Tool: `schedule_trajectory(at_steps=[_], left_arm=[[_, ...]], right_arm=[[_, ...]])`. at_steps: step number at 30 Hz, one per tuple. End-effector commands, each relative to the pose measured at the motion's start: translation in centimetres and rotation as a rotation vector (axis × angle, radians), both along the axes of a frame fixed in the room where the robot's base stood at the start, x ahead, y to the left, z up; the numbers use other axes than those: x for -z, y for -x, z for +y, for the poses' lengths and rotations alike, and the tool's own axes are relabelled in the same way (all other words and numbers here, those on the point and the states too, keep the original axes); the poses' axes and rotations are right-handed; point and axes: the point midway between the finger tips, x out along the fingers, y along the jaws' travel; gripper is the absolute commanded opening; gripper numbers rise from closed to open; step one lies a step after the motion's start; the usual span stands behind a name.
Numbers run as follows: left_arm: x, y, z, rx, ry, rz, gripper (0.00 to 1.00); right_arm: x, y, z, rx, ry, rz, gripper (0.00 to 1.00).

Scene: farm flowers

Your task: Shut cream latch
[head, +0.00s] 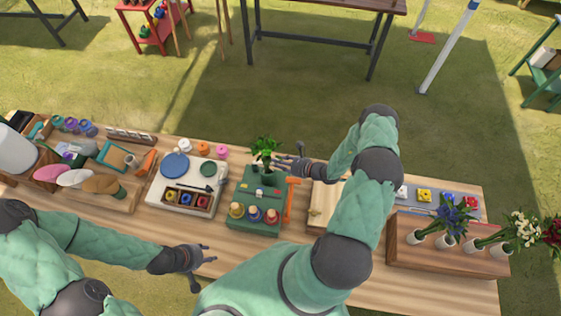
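I cannot make out a cream latch for certain. A pale wooden board (322,200) lies right of the middle of the table, with a small light piece at its left edge; my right arm hides much of its right side. My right gripper (284,160) is open, above the table's far side, by the small green plant (265,148) and up-left of the board. I cannot tell whether it touches the plant. My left gripper (208,270) is open and empty over the table's near side, below the white tray.
The wooden table (130,222) is crowded. A white tray (152,196) and a green tray (240,187) with several pots stand left of the board. An orange tool (290,200) lies between. A brown planter box (430,262) with flowers stands at right. Bare wood shows along the near side.

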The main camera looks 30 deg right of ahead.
Motion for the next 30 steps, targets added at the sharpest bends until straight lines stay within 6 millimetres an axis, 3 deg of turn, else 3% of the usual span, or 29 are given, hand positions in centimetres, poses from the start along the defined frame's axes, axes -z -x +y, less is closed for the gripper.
schedule_trajectory(at_steps=[14, 30], left_arm=[[0.0, 0.0, 0.0, 0.000, 0.000, 0.000, 0.40], [0.0, 0.0, 0.0, 0.000, 0.000, 0.000, 0.40]], right_arm=[[-0.2, 0.5, -0.4, 0.004, 0.000, 0.002, 0.46], [-3.8, 8.1, -4.6, 0.004, 0.001, 0.002, 0.46]])
